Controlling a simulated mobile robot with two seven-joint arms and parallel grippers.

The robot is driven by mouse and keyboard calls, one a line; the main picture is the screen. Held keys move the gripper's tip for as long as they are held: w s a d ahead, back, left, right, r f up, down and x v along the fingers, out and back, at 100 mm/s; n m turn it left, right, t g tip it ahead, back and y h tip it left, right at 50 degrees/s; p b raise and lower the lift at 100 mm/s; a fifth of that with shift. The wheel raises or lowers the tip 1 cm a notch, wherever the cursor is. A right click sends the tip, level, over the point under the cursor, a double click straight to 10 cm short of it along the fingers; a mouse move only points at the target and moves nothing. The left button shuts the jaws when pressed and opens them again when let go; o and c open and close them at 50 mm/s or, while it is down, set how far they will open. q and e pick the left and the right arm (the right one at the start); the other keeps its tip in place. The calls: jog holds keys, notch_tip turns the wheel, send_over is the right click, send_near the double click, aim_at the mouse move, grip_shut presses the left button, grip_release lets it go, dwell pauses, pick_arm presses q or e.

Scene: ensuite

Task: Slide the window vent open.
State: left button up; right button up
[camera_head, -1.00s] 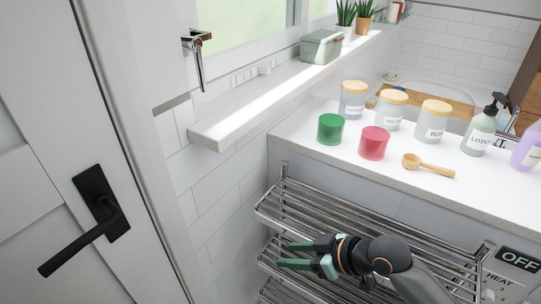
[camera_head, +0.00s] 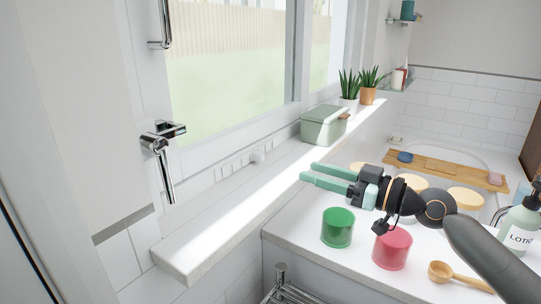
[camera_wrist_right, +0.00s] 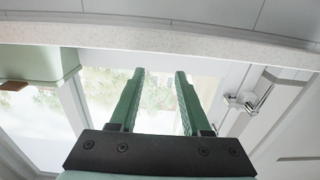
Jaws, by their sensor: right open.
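The window vent (camera_head: 238,164) is a white slotted strip along the bottom of the window frame, just above the sill. A small white knob (camera_head: 258,156) sticks out near its right end. My right gripper (camera_head: 307,171) is above the counter, to the right of the knob and apart from it, fingers pointing left toward the window. Its two green fingers are apart and empty, as the right wrist view also shows (camera_wrist_right: 160,73). I cannot make out the vent in the wrist view. My left gripper is not in view.
The white sill (camera_head: 215,229) lies below the vent, bearing a green lidded box (camera_head: 323,126) and potted plants (camera_head: 348,87). A chrome window handle (camera_head: 163,165) hangs at the left. Green (camera_head: 338,228) and red (camera_head: 392,249) jars stand on the counter below my right arm.

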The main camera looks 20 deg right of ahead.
aim_at(263, 158)
jog(key=p+x, duration=0.3)
jog(key=x, duration=0.7)
jog(key=shift+a+r, duration=0.15)
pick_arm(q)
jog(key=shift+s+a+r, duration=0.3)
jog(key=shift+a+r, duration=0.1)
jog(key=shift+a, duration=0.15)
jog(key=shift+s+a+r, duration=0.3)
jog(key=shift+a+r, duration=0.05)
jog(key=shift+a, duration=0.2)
pick_arm(e)
jog(key=shift+x, duration=0.8)
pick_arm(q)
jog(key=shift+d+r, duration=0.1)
pick_arm(e)
grip_shut()
